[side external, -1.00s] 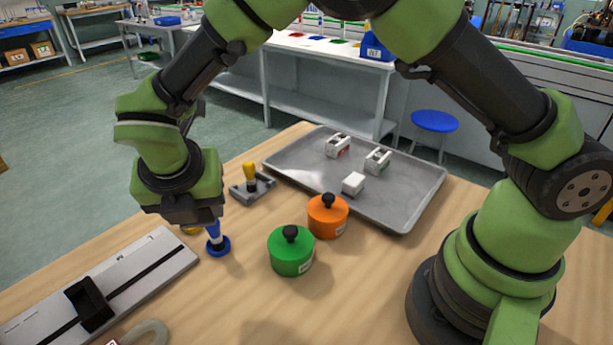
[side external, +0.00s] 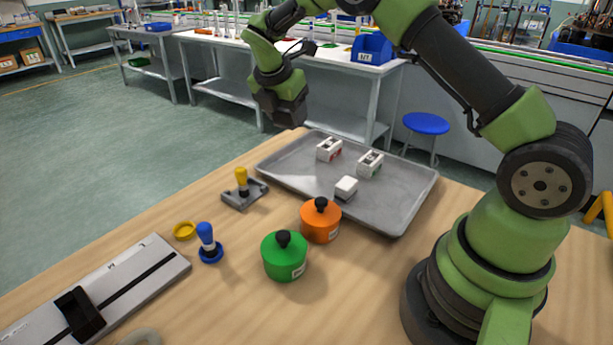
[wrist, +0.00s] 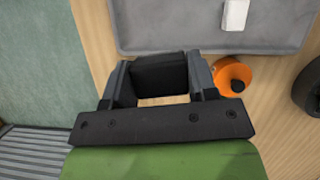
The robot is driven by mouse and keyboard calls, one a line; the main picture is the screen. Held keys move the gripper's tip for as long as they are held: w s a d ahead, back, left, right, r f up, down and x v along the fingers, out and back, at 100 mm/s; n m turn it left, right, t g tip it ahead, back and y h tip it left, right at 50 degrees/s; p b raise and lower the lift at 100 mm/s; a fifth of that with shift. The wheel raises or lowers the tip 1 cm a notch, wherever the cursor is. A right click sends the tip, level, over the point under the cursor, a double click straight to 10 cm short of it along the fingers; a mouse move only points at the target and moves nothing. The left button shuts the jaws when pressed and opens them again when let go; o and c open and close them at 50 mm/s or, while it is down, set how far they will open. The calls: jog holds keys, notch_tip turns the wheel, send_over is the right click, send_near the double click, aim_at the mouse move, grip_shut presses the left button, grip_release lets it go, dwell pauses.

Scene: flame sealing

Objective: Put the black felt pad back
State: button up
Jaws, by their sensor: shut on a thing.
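My gripper (side external: 284,112) is raised above the far left end of the metal tray. In the wrist view my gripper (wrist: 163,82) is shut on a black block (wrist: 160,73), which I take to be the black felt pad. The block sits between the two fingers, and its lower part is hidden. In the side view the pad cannot be told apart from the dark gripper. A yellow-handled tool (side external: 241,180) stands in a grey holder (side external: 257,191).
The metal tray (side external: 402,210) holds two white blocks with openings (side external: 329,149) and a plain white block (side external: 346,187). An orange pot (side external: 320,225) and a green pot (side external: 284,258) stand in front.

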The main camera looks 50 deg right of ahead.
jog(key=m, duration=0.2)
send_over(309, 174)
jog(key=shift+n+g, duration=0.3)
jog(key=f, duration=1)
jog(key=a+f, duration=0.1)
jog(key=f, duration=0.4)
jog(key=shift+a, duration=0.1)
jog(key=shift+s+f, duration=0.1)
jog(key=shift+f, duration=0.1)
jog(key=o, duration=1)
jog(key=shift+c, duration=0.2)
jog(key=shift+r, duration=0.1)
